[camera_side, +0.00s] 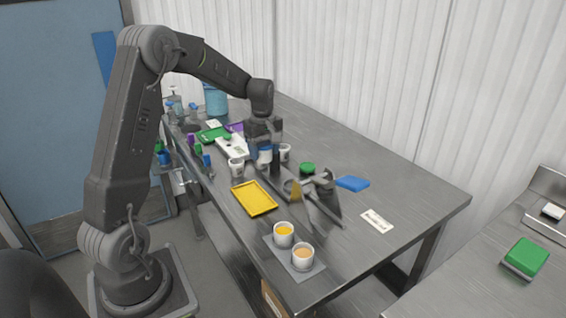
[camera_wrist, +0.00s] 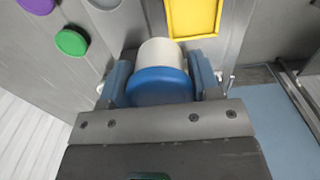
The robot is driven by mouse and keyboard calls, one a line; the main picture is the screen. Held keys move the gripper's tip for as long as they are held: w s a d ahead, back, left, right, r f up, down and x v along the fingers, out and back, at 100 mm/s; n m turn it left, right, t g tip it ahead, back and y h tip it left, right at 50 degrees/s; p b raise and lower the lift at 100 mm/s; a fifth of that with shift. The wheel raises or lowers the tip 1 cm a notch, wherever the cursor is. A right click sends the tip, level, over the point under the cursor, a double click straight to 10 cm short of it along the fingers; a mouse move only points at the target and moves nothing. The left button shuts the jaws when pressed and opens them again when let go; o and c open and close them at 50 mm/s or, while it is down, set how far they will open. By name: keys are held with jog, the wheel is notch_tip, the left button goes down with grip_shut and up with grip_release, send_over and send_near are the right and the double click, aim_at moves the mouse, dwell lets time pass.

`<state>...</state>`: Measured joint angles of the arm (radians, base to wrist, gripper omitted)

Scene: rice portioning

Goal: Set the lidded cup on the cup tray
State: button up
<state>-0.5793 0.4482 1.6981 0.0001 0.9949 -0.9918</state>
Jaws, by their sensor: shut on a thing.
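My gripper (camera_side: 264,150) is shut on a white cup (camera_wrist: 160,52) with a blue lid (camera_wrist: 160,86). In the wrist view the fingers press on both sides of the lid. In the side view the held cup (camera_side: 264,157) is upright below my gripper, over the far part of the table; whether its base touches anything is unclear. A grey flat tray (camera_side: 281,257) at the near end bears two open cups with yellow (camera_side: 284,231) and orange (camera_side: 303,253) contents. An empty yellow tray (camera_side: 254,198) lies between; it also shows in the wrist view (camera_wrist: 195,15).
White cups (camera_side: 236,168) (camera_side: 285,152) stand on either side of my gripper. A grey stand (camera_side: 325,190), green lid (camera_side: 307,168), blue block (camera_side: 352,183) and label card (camera_side: 377,220) lie to the right. Colored items crowd the far left. The table's right side is mostly clear.

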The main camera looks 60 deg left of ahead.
jog(key=s+a, duration=0.4)
jog(key=s, duration=1.1)
send_over(254, 198)
notch_tip(254, 198, down, 6)
jog(key=shift+s+a+f, duration=0.1)
jog(key=shift+f, duration=2)
jog(key=shift+f, duration=0.15)
jog(key=o, duration=0.9)
